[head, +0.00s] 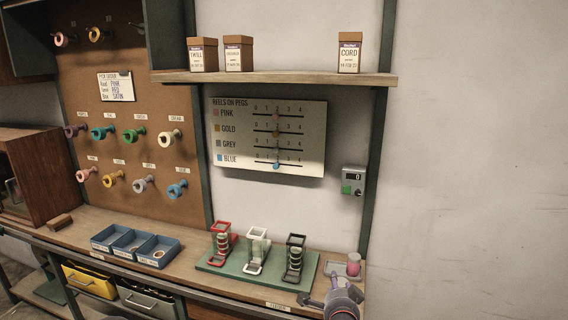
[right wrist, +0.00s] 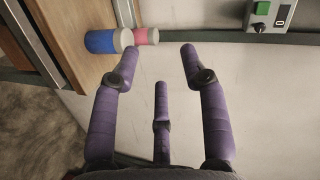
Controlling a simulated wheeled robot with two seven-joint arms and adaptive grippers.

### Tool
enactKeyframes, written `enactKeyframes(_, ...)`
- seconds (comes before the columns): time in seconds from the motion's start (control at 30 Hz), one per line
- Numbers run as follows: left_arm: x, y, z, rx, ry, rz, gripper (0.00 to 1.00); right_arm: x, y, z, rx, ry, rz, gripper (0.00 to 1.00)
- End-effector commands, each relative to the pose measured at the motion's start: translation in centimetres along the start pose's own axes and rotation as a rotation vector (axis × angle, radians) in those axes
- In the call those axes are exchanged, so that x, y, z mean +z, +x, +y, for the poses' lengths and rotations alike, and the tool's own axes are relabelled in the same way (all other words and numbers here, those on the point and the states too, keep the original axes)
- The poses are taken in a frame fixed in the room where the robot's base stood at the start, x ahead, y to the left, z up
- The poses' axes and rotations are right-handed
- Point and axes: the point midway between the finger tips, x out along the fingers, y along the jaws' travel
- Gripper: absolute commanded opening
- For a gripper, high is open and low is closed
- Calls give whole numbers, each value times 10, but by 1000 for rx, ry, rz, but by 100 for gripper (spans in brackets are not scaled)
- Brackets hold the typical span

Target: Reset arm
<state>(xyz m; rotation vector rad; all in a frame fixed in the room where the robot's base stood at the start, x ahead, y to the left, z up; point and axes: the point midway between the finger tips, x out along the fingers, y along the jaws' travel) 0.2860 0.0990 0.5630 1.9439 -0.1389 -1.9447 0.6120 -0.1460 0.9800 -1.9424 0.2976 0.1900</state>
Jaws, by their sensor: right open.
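My right gripper (head: 343,298) is at the right front end of the wooden bench, in the lower part of the head view. In the right wrist view its purple fingers (right wrist: 160,62) are spread wide, with nothing between them. My left gripper is out of view.
A green board (head: 228,265) holds red, white and black stands. Blue bins (head: 130,244) sit left of it. A pegboard (head: 125,150) carries several coloured reels. A counter box with a green button (head: 353,182) is on the wall. The space right of the bench is clear.

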Motion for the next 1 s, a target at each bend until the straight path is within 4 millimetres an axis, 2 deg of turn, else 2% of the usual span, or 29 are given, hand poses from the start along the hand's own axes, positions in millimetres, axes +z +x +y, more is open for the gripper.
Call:
enactKeyframes(0.03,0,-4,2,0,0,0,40,12,5,25,48,-57,-42,44)
enactKeyframes(0.13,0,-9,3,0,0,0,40,36,10,76,130,-179,-140,44)
enactKeyframes(0.27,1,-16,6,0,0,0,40,66,4,143,232,-319,-285,44)
enactKeyframes(0.4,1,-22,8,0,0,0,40,97,-19,215,332,-448,-461,44)
enactKeyframes(0.47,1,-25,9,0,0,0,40,109,-33,245,371,-495,-543,44)
enactKeyframes(0.6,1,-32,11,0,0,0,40,136,-78,308,449,-587,-747,44)
enactKeyframes(0.7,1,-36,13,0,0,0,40,152,-117,347,490,-634,-899,44)
enactKeyframes(0.8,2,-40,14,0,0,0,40,166,-156,375,515,-665,-1038,44)
enactKeyframes(0.9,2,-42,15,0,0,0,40,175,-186,393,526,-682,-1144,44)
enactKeyframes(1.0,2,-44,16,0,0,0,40,180,-206,403,528,-689,-1212,44)
